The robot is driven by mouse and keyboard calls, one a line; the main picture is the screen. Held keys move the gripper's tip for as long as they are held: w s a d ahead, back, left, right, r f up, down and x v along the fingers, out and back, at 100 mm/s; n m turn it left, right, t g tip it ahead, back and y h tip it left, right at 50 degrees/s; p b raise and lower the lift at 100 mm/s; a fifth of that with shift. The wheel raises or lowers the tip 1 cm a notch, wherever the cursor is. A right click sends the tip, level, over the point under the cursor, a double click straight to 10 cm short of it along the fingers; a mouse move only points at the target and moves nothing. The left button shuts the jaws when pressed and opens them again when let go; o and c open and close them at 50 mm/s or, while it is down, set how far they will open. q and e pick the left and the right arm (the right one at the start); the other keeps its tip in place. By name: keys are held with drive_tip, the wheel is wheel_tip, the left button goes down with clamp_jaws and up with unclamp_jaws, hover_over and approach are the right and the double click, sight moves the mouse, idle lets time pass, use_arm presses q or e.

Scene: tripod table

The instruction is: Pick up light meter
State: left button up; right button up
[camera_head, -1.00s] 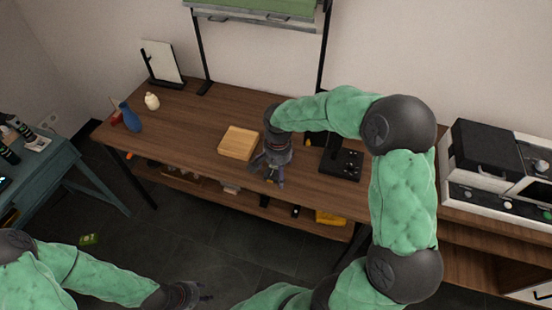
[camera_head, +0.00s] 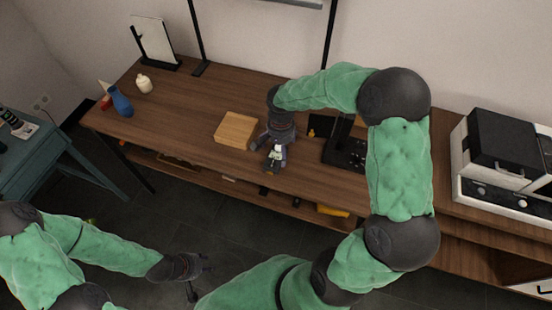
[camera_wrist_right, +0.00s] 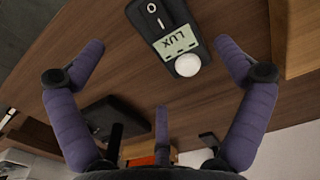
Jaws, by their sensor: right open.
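The light meter (camera_wrist_right: 172,38) lies on the wooden table in the right wrist view. It has a dark body, a pale LUX display and a white round sensor. In the head view a small pale part of it (camera_head: 275,153) shows among the fingers near the table's front edge. My right gripper (camera_wrist_right: 158,48) is open, with its purple fingers spread to either side of the meter and apart from it. The right gripper also shows in the head view (camera_head: 270,147), pointing down. My left gripper (camera_head: 203,265) hangs low, away from the table; its fingers are too small to judge.
A wooden block (camera_head: 236,130) sits just left of my right gripper. A black stand (camera_head: 343,150) is to its right. A blue vase (camera_head: 121,101), a white jar (camera_head: 144,84) and a mirror (camera_head: 155,41) stand at the table's left end. Bare tabletop lies between.

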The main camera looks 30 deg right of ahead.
sight(279, 157)
drive_tip(key=f, duration=0.1)
drive_tip(key=f+b, duration=0.1)
drive_tip(key=f, duration=0.1)
drive_tip(key=f+b, duration=0.1)
drive_tip(key=f, duration=0.1)
drive_tip(key=shift+w+d, duration=0.1)
drive_tip(key=shift+w, duration=0.25)
drive_tip(key=shift+r, duration=0.1)
drive_tip(key=c, duration=1.1)
